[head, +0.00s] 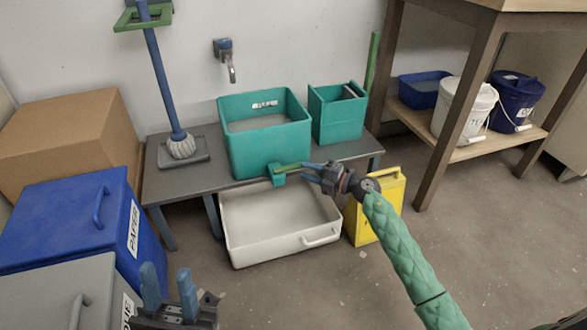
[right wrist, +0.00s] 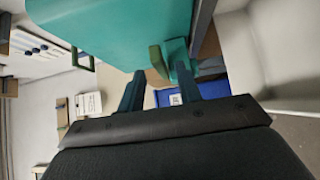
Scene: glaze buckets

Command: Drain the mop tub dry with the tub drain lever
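The teal mop tub (head: 268,150) stands on a low grey bench and holds greyish liquid. Its drain lever (head: 290,167) is a green bar on a teal fitting (head: 278,176) at the tub's lower front edge, and it points right. My right gripper (head: 308,172) is at the lever's free end. In the right wrist view the fingers (right wrist: 157,80) are apart, with the lever's green end (right wrist: 157,62) at or between the tips; contact cannot be told. My left gripper (head: 168,280) is open and empty at lower left, far from the tub.
A white basin (head: 280,252) sits on the floor under the bench's front. A smaller teal box (head: 338,118) stands right of the tub, a mop (head: 180,146) on a tray left. A yellow container (head: 388,212) is behind my right arm. Blue bin (head: 60,225) at left.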

